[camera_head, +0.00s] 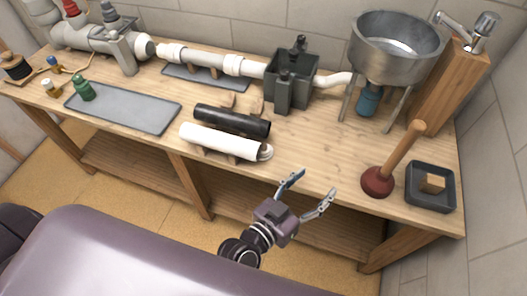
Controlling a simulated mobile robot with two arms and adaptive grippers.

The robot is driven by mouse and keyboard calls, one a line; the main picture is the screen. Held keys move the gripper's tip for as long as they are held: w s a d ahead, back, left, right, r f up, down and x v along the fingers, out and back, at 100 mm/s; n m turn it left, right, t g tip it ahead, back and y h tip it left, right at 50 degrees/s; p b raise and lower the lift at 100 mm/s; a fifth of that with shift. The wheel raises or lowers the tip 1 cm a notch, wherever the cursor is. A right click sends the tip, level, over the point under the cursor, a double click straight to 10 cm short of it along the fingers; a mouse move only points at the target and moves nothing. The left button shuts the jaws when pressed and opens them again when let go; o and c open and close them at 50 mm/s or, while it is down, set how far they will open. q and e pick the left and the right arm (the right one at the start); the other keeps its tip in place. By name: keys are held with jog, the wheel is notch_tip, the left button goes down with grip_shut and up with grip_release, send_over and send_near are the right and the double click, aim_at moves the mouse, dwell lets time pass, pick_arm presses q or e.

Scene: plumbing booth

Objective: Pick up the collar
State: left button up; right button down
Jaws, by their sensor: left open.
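I cannot tell for certain which piece is the collar. A pale ring-like piece (265,152) shows at the right end of the white pipe (218,141), close to the bench's front edge. White coupling rings (232,64) also sit on the pipe run at the back. My left gripper (314,184) is open and empty, in front of the bench edge. It is to the right of and nearer than the white pipe's end, and its fingers point towards the bench. My right gripper is not in view.
The wooden bench (315,145) has free top between the pipes and the plunger (378,181). A black pipe (232,120) lies behind the white one. A black tray (430,187), metal basin (395,45), dark box (291,78) and grey mat (125,108) with a green bottle (84,90) stand around.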

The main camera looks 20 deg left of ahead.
pick_arm(q)
jog(key=w+a+n+t+y, duration=0.1)
jog(key=a+n+t+y, duration=0.3)
jog(key=y, duration=0.1)
jog(key=n+g+y, duration=0.2)
jog(key=n+y, duration=0.2)
jog(key=y, duration=0.5)
send_near(264, 157)
jog(key=p+x, duration=0.1)
jog(key=x, duration=0.3)
jog(key=shift+w+d+r, duration=0.1)
jog(key=shift+w+r, duration=0.05)
jog(key=shift+w, duration=0.15)
jog(key=x, duration=0.5)
jog(key=shift+a+p, duration=0.35)
jog(key=shift+w+a, duration=0.15)
jog(key=shift+w, duration=0.35)
jog(key=shift+s, duration=0.1)
jog(key=c, duration=1.1)
